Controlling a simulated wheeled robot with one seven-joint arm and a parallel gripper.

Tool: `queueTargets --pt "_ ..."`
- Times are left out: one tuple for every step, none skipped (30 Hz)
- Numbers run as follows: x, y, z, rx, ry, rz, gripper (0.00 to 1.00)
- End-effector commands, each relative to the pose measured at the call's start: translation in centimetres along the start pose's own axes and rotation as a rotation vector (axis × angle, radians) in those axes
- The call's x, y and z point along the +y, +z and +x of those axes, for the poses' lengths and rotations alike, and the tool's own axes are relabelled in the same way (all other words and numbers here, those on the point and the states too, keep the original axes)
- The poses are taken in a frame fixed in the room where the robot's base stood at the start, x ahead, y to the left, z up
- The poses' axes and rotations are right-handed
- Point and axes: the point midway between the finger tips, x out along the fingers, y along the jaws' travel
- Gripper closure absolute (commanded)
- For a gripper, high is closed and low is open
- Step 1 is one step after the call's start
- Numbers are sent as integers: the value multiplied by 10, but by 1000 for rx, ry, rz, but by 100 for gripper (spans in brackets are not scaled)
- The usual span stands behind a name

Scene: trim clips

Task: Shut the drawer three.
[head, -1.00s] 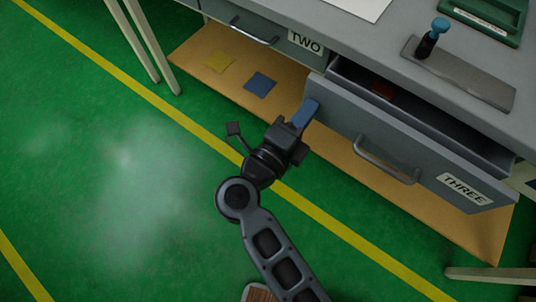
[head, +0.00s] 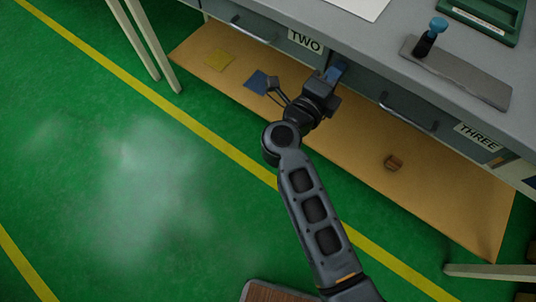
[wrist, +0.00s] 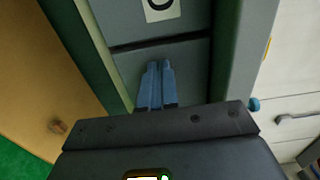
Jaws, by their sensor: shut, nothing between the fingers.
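Drawer three (head: 428,118) is the grey drawer with a bar handle (head: 408,112) and a THREE label (head: 478,137). Its front sits in line with the bench front, and its inside does not show in the head view. My gripper (head: 335,73) is at the left end of that front, with its blue fingers together and empty. In the wrist view the blue fingers (wrist: 156,85) point at a grey front panel. I cannot tell whether they touch it.
Drawer two (head: 262,28) is to the left. A blue-topped tool (head: 430,38) stands on a grey plate on the bench top. Green floor at the left is clear.

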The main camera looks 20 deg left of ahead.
Motion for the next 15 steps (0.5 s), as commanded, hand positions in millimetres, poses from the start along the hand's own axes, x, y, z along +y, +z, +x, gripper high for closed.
queueTargets --pt "-3 -1 8 3 -2 6 100" --pt "-3 -1 8 4 -2 6 100" --pt "-3 -2 8 4 -2 6 100" --pt "-4 -2 8 5 -2 7 100" --pt "-4 -2 9 5 -2 7 100" --pt "-4 -2 9 6 -2 7 100" --pt "-3 -2 8 6 -2 7 100" --pt "-3 -2 7 6 -2 7 100" --pt "-3 -2 5 5 -2 6 100" --pt "-3 -2 2 5 -2 6 100" --pt "-3 -2 -2 5 -2 6 100" --pt "-3 -2 -7 5 -2 6 100" --pt "-3 -2 -13 4 -2 6 100" --pt "-3 -1 -18 3 -2 5 100" --pt "-3 -1 -26 2 -2 4 100"
